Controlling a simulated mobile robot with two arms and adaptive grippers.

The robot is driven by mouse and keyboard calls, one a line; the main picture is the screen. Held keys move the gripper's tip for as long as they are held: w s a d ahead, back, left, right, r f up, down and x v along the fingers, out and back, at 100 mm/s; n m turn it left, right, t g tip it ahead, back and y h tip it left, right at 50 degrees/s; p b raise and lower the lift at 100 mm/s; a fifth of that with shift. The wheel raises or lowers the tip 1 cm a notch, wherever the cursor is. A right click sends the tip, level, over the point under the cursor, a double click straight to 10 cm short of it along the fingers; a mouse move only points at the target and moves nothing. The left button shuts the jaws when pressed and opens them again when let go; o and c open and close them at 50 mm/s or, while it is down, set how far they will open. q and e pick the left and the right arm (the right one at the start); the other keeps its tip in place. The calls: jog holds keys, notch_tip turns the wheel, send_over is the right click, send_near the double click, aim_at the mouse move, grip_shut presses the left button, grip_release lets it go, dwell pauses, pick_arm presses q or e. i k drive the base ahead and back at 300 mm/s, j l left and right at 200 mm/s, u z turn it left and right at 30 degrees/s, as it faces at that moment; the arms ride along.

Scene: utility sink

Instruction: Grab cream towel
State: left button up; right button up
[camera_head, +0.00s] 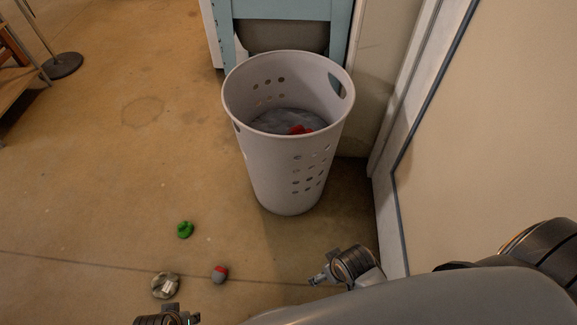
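A small crumpled cream-and-grey bundle (160,287) lies on the floor at the lower left; it may be the cream towel, but it is too small to be sure. My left gripper (168,320) shows only in part at the bottom edge, just below the bundle and apart from it in the picture. My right gripper (318,281) is at the lower middle, in front of the basket and to the right of the bundle. Its fingers are small and dark, and I cannot tell whether they are open.
A tall pale laundry basket (262,165) stands upright near the wall, with grey cloth (275,121) and a red item (300,130) inside. A green item (185,229) and a grey-red item (220,273) lie on the floor. The left floor is mostly clear.

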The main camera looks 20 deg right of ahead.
aim_at(164, 285)
jog(key=k+j+u, duration=0.1)
jog(key=j+u, duration=0.65)
